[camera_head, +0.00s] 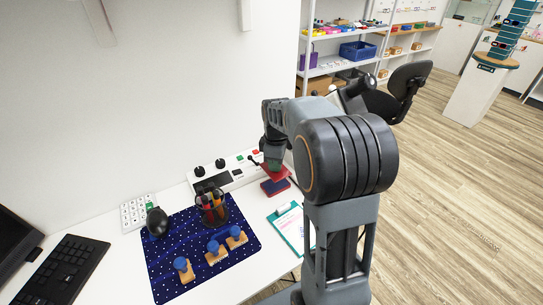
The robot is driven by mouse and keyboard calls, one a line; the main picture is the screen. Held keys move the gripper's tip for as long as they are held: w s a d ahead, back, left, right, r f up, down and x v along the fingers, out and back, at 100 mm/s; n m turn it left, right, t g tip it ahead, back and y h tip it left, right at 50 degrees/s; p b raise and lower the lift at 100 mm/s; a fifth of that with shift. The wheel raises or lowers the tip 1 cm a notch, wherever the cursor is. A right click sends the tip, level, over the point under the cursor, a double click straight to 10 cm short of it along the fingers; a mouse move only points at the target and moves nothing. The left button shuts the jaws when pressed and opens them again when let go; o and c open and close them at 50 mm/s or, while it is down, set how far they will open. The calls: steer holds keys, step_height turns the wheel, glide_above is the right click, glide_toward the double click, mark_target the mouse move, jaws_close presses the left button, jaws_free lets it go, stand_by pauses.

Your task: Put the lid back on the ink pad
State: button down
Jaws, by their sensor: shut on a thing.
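The ink pad (275,188) lies on the white table, a small block with a dark blue side and a red top. My gripper (273,164) is above it, small and partly hidden by my own arm. It is shut on the red lid (278,173), which it holds slightly tilted over the ink pad. A narrow gap seems to show between lid and pad, but I cannot tell whether they touch at the far side.
A white panel with knobs (218,178) stands behind the pad. A clipboard (285,213) lies in front. To the left, a blue mat (165,251) bears a pen cup (211,209) and wooden stamps (214,251). A keyboard (68,270) is further left.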

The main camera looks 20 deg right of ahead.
steer(key=shift+w+f, duration=0.1)
steer(key=shift+f, duration=0.05)
steer(key=b, duration=0.4)
glide_above(276, 184)
step_height(276, 184, down, 4)
steer(key=shift+a+f, duration=0.1)
steer(key=shift+a, duration=0.05)
steer(key=shift+f+b, duration=0.5)
steer(key=shift+f, duration=0.45)
steer(key=shift+p, duration=0.35)
stand_by(0.4)
steer(key=shift+f, duration=0.15)
stand_by(1.6)
steer(key=c, duration=1)
jaws_free()
steer(key=shift+o, duration=0.6)
